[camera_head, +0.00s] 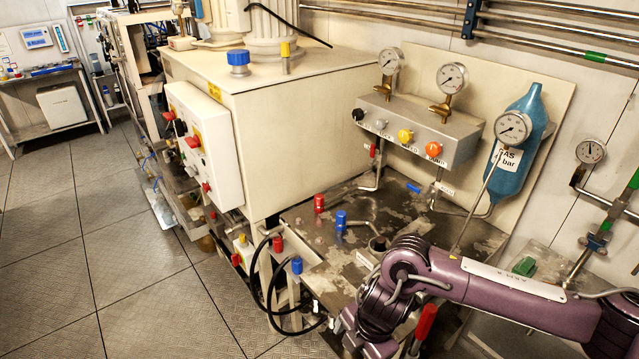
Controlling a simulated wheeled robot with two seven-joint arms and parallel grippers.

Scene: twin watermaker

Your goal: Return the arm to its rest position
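My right arm (505,292) comes in from the right edge, purple with a white label plate. It reaches left over the metal bench top (300,222) and bends down at a joint near the bottom centre. Its lower end runs to the bottom edge of the picture, and no fingers of the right gripper can be made out. My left arm and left gripper are not in view. A red-handled lever (425,322) stands close beside the arm's lower part; I cannot tell whether they touch.
A grey valve box (418,132) with coloured knobs, a blue gas bottle (518,140) and several gauges (452,78) are at the back right. A large cream cabinet (290,110) stands left of them. Black hoses (262,290) loop at the bench front. The floor (100,250) at left is clear.

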